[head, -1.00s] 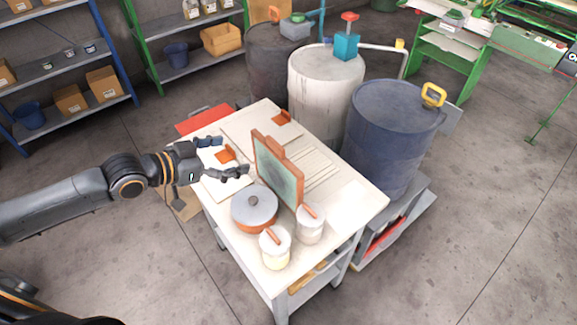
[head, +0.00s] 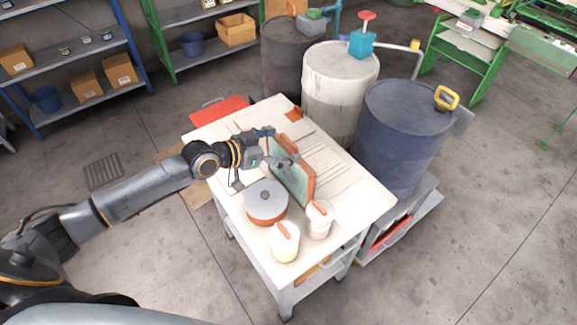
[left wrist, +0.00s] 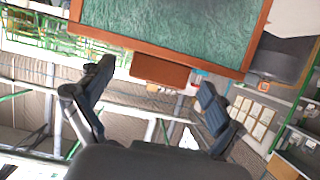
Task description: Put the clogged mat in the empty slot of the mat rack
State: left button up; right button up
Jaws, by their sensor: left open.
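A green textured mat in an orange-brown frame (head: 297,180) stands upright on the white cart, with an orange tab on its edge. I cannot tell whether this is the clogged mat. My left gripper (head: 275,147) is open at its upper left edge and partly covers it. In the left wrist view the mat (left wrist: 175,25) fills the top, and its tab (left wrist: 160,71) points towards the open fingers (left wrist: 154,82), one on each side; nothing is gripped. Pale, lined flat parts (head: 328,160) lie behind the mat; I cannot make out the rack's empty slot. My right gripper is not in view.
A grey-lidded orange pot (head: 266,202) and two white canisters with orange handles (head: 284,243), (head: 319,220) stand close in front of the mat. The white cart top (head: 362,203) is clear at right. Drums (head: 402,135) stand close behind the cart.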

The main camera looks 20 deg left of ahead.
pick_arm(q)
jog(key=x, duration=0.2)
jog(key=shift+w+d+f, duration=0.15)
jog(key=shift+w+d, duration=0.05)
jog(key=shift+s+a, duration=0.1)
jog(key=c, duration=1.7)
